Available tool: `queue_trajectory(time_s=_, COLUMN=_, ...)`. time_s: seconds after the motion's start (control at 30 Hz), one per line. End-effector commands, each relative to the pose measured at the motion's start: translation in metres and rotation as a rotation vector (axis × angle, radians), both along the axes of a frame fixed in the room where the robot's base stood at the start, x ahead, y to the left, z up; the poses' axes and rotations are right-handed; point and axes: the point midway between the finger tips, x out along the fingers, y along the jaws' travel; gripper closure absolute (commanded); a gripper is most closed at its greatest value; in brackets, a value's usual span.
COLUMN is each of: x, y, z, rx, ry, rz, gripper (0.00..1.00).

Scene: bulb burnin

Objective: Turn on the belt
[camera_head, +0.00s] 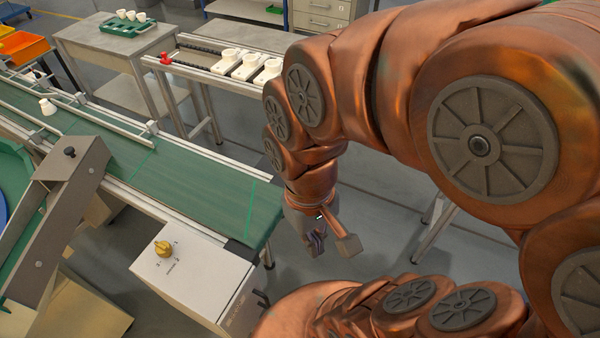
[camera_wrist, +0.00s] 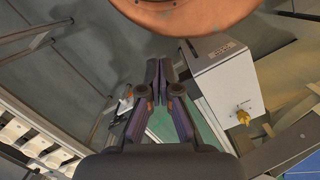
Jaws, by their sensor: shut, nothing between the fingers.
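The green conveyor belt (camera_head: 190,178) runs from the upper left to the middle of the head view, with one white bulb-like piece (camera_head: 47,106) on it. A white control box (camera_head: 195,280) stands at the belt's near end, with a yellow rotary knob (camera_head: 163,248) on its top. The box (camera_wrist: 225,75) and knob (camera_wrist: 243,116) also show at the right of the wrist view. My gripper (camera_head: 317,244) is to the right of the box, apart from it, with nothing held. In the wrist view its fingers (camera_wrist: 160,75) are together.
A table (camera_head: 85,42) carries a green tray (camera_head: 124,30) of white pieces. A grey angled bracket (camera_head: 65,190) stands left of the box. Floor is clear behind my gripper.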

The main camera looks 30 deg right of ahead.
Motion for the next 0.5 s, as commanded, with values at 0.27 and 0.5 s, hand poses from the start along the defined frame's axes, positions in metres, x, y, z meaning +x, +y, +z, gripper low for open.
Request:
queue_trajectory(time_s=0.27, x=0.081, y=-0.069, z=-0.039, rx=-0.141, ry=-0.170, rz=0.062, gripper=1.00)
queue_trajectory(time_s=0.5, x=0.197, y=-0.186, z=-0.072, rx=-0.389, ry=-0.401, rz=0.284, gripper=1.00)
